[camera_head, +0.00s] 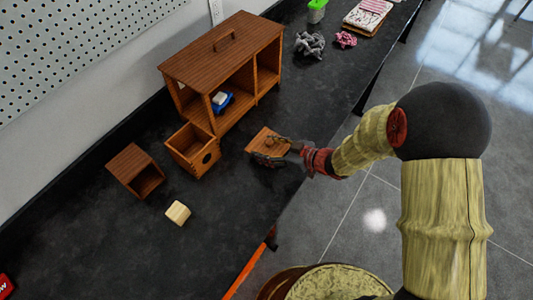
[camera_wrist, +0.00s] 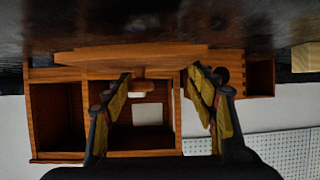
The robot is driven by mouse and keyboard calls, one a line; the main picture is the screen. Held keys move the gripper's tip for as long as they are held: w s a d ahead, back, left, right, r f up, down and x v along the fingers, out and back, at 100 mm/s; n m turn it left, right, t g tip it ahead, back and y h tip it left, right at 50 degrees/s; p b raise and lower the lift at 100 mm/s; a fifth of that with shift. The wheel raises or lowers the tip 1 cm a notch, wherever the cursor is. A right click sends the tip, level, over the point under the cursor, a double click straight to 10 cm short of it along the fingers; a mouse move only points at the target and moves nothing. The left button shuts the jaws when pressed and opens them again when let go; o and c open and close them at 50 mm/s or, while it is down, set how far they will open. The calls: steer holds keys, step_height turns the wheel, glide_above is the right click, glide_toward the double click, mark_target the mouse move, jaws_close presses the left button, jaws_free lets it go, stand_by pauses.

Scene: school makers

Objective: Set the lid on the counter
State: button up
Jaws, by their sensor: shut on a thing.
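A small brown wooden lid (camera_head: 262,139) is at my gripper (camera_head: 276,152), over the black counter (camera_head: 240,215), right of the small open wooden box. In the wrist view, which is upside down, the lid (camera_wrist: 100,55) shows edge-on, close to the dark counter surface. Its knob (camera_wrist: 150,86) lies between the fingers of my gripper (camera_wrist: 160,78), which is shut on it. The lid looks roughly level. I cannot tell whether its underside touches the counter.
A wooden cabinet (camera_head: 221,52) with a blue-and-white item (camera_head: 221,101) inside stands behind. An open box with a round hole (camera_head: 193,150), another open box (camera_head: 134,171) and a pale block (camera_head: 177,213) are left. The front counter is clear.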

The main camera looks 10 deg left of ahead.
mark_target(269, 153)
steer(key=shift+w+a+f+b, duration=0.1)
steer(key=shift+f+b, duration=0.4)
steer(key=shift+f, duration=0.4)
steer(key=shift+w+a+f+b, duration=0.1)
steer(key=shift+f+b, duration=0.35)
steer(key=shift+f, duration=0.45)
steer(key=shift+d, duration=0.1)
steer(key=shift+f, duration=0.2)
steer(key=o, duration=1.1)
steer(key=shift+c, duration=0.2)
steer(key=shift+o, duration=0.5)
steer(key=shift+r, duration=0.15)
